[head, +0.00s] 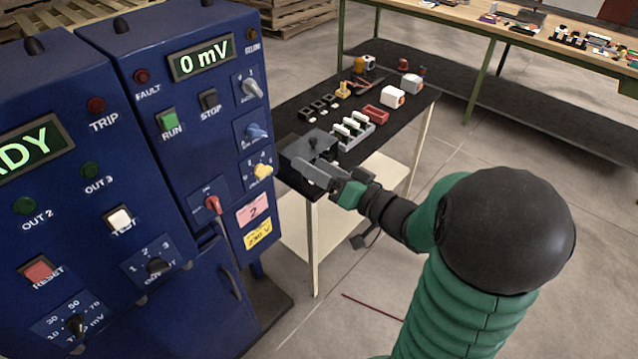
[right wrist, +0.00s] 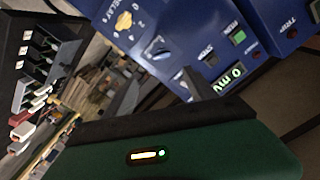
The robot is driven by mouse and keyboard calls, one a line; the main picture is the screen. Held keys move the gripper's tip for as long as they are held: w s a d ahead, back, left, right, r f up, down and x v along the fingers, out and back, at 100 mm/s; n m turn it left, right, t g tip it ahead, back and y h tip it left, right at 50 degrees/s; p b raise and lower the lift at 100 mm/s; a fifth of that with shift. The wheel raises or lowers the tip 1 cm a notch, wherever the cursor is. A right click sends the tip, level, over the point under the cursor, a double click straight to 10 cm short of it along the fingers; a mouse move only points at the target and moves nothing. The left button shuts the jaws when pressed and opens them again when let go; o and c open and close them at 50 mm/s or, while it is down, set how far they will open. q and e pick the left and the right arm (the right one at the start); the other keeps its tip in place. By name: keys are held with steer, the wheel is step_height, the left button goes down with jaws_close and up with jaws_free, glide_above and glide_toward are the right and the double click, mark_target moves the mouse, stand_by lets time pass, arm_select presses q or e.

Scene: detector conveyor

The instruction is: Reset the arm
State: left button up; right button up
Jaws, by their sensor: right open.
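My right arm comes in from the right in the head view, green and black. Its gripper (head: 318,172) is open and empty, in front of the near end of the black-topped bench (head: 292,106), just right of the blue control cabinet (head: 205,110). In the right wrist view, the green gripper body (right wrist: 210,150) fills the bottom and the blue cabinet (right wrist: 180,35) shows above it at a tilt. I see no object between the fingers. The left gripper is in neither view.
The cabinet carries knobs, a red switch (head: 212,203), a lit green RUN button (head: 168,121) and a display reading 0 mV (head: 202,60). The bench holds a grey rack (head: 352,132), a red tray (head: 375,114) and small parts. A long workbench (head: 560,48) stands behind. Floor at right is open.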

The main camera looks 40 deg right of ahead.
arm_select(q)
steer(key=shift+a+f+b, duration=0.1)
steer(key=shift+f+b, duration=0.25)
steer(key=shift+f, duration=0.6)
arm_select(e)
steer(key=shift+s, duration=0.45)
steer(key=shift+w, duration=0.1)
steer(key=w+a+f+n+g+h+p, duration=0.2)
steer(key=w+a+f+g+h+p, duration=0.15)
steer(key=f+g, duration=0.55)
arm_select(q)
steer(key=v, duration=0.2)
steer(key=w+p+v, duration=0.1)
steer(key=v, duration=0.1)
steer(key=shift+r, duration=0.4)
arm_select(e)
steer(key=s+a+f+n+g+y, duration=0.1)
steer(key=s+a+f+n+g, duration=0.1)
steer(key=s+a+f, duration=0.3)
steer(key=s+a+f+n+g+y, duration=0.1)
steer(key=s+a+f+g, duration=0.3)
steer(key=a, duration=0.6)
steer(key=shift+s+f+n, duration=0.5)
steer(key=shift+s+f, duration=0.1)
steer(key=shift+s, duration=0.4)
